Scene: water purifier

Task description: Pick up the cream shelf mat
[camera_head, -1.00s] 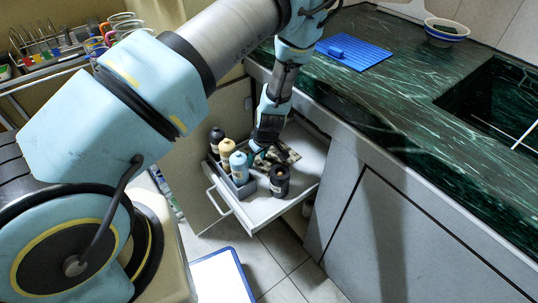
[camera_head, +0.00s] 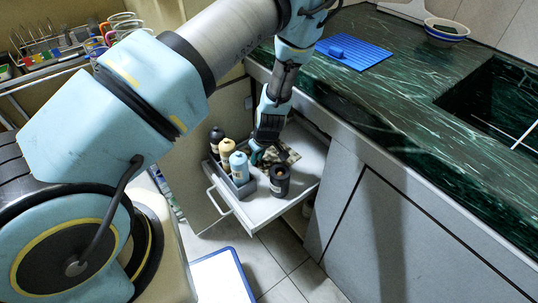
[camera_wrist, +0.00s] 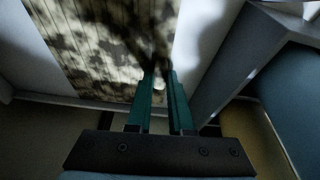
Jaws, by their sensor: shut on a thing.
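The cream shelf mat (camera_head: 286,153), mottled with dark patches, is in the pulled-out drawer (camera_head: 268,211), partly hidden by my gripper in the head view. In the wrist view the mat (camera_wrist: 85,45) lies on a pale surface. My gripper (camera_head: 258,155) reaches down into the drawer. Its teal fingers (camera_wrist: 160,78) are close together at the mat's near edge, shut on it. Shadow at the tips hides the exact grip.
A grey caddy (camera_head: 243,189) with several bottles stands left of the mat. A dark jar (camera_head: 279,181) stands at the drawer's front right. The green counter (camera_head: 390,95) overhangs the drawer at the right and holds a blue mat (camera_head: 354,54).

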